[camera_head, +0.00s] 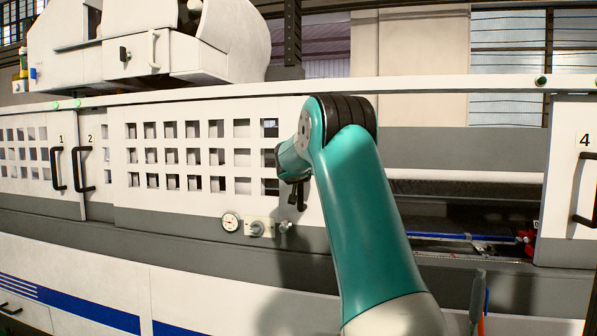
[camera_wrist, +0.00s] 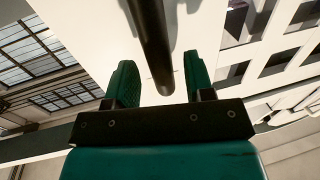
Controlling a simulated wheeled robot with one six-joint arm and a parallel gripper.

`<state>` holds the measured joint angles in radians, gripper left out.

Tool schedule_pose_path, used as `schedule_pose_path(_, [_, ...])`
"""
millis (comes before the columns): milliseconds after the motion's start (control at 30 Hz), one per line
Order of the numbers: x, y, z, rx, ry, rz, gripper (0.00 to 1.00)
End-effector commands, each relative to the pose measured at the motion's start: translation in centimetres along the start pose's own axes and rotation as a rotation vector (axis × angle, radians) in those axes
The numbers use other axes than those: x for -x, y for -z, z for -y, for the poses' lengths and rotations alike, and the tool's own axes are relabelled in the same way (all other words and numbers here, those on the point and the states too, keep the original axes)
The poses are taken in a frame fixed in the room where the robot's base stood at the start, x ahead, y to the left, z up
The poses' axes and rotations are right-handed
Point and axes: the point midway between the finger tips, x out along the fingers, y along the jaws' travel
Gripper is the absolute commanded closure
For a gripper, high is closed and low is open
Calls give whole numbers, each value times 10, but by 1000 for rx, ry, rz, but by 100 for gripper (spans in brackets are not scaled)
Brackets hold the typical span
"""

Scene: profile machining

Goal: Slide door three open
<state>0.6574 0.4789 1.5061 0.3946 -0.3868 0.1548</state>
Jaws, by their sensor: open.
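The white panel with a grid of square openings (camera_head: 178,195) fills the centre-left of the head view; I take it as door three, but its number is not visible. My arm covers its right part. In the wrist view a black bar handle (camera_wrist: 152,35) runs down between the two green fingers of my gripper (camera_wrist: 161,80). The fingers are open, one on each side of the bar; contact cannot be told. In the head view my arm hides the gripper's fingers and most of the handle area.
Doors one and two, with black handles (camera_head: 56,169) and (camera_head: 80,169), meet at the left. Door four (camera_head: 568,170) stands at the right. Between my arm and door four the machine is open, showing a dark interior with a blue rail (camera_head: 450,237). A gauge (camera_head: 230,221) sits below the panel.

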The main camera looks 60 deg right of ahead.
Motion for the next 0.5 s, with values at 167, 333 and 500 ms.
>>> schedule_pose_path(167, [48,-4,2,-1,4,-2,52])
schedule_pose_path(333, [91,-4,1,-1,3,-1,52])
schedule_pose_path(500, [123,-2,1,-1,2,-1,52])
